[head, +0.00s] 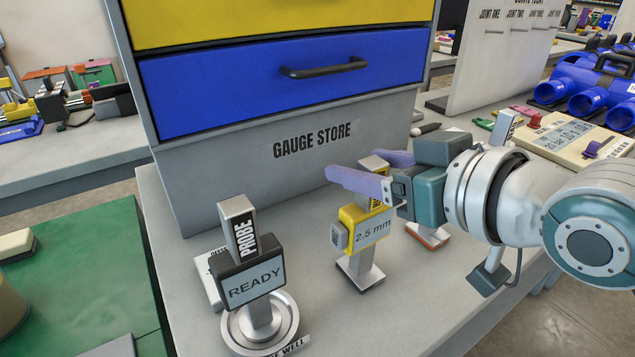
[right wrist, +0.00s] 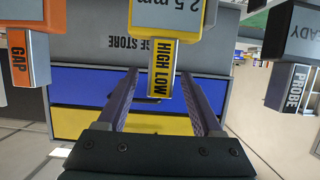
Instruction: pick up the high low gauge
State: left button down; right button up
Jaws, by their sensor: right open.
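The high low gauge (head: 366,228) stands upright on the grey bench, with a yellow body, a "2.5 mm" display and a grey handle. Its yellow HIGH LOW label (right wrist: 161,70) shows in the right wrist view, which is upside down. My right gripper (head: 357,168) is open, with its purple fingers level with the handle's upper part, one on either side. In the right wrist view the handle end lies between the fingers (right wrist: 159,82), with a gap to each. Part of the handle is hidden behind the near finger in the head view. My left gripper is not in view.
The probe (head: 262,280), showing READY, stands in a round well at left. The orange gap gauge (right wrist: 18,55) stands on the other side, mostly hidden behind my gripper in the head view. The gauge store drawers (head: 290,75) rise behind. Bare bench lies in front.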

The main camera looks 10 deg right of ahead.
jog(key=shift+x, duration=1.2)
grip_shut()
dwell(0.5)
